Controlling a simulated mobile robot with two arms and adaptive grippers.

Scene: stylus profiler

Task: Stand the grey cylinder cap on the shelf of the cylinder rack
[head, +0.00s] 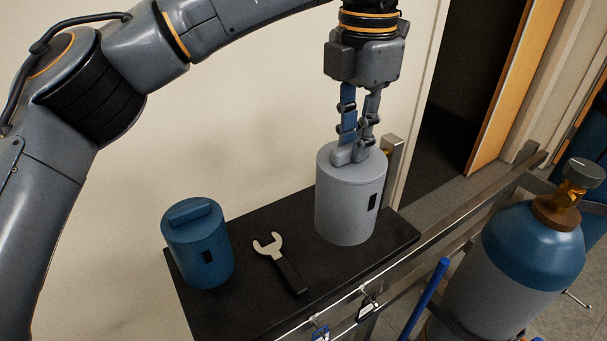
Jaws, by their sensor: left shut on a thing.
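The grey cylinder cap (347,210) is upright at the right end of the black shelf (262,318) of the cylinder rack. My left gripper (350,155) comes down from above and is shut on the raised grip on top of the cap. The cap's base overlaps the shelf surface in the picture; I cannot tell whether it touches or hangs just above it. A small dark slot shows on the cap's side. My right gripper does not show.
A blue cap (197,245) stands at the shelf's left end. A wrench (280,263) with a black handle lies between the caps. A wall is behind.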

